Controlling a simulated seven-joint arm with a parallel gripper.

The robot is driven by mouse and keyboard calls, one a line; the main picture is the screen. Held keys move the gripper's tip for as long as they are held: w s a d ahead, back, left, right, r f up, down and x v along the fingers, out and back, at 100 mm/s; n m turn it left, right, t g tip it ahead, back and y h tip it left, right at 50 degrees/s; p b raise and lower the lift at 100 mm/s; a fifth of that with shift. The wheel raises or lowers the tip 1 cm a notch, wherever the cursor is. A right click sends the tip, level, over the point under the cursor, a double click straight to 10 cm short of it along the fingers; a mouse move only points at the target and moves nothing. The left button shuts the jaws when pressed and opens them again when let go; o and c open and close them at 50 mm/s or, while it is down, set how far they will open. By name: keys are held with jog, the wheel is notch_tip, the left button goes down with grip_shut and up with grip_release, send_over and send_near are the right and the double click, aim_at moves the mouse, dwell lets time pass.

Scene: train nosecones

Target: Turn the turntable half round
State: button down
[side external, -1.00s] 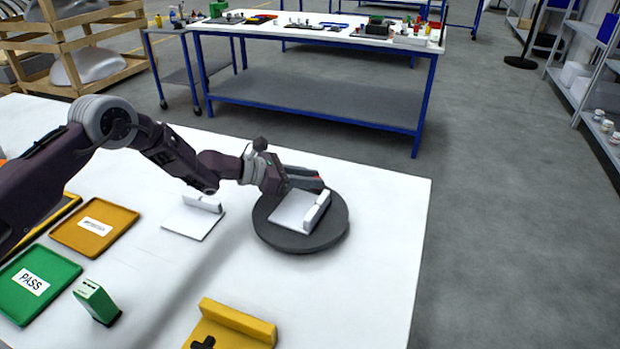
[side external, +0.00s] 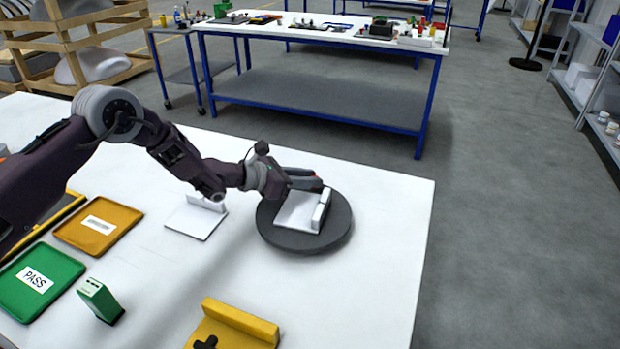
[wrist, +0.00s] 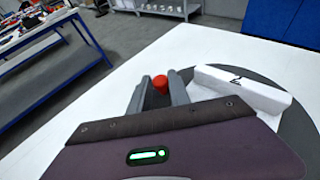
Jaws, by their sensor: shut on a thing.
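The turntable (side external: 338,232) is a round dark grey disc near the right edge of the white table. A white L-shaped rest (side external: 297,212) with an upright wall stands on it. In the wrist view, the disc (wrist: 300,105) and the white wall (wrist: 240,88) show at the right. My gripper (side external: 322,187) is at the far rim of the disc. In the wrist view, my gripper (wrist: 160,88) is shut on a red knob (wrist: 160,84), with a finger on either side. The knob's lower part is hidden, and the knob is hidden in the side view.
A second white rest (side external: 195,222) lies left of the turntable. A yellow fixture (side external: 235,325), a green block (side external: 100,300), a green PASS tray (side external: 62,270) and an orange tray (side external: 120,215) are further left and in front. The table right of the disc is clear.

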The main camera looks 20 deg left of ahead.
jog(key=c, duration=1.3)
grip_release()
jog(key=v, duration=0.7)
jog(key=shift+s, duration=0.1)
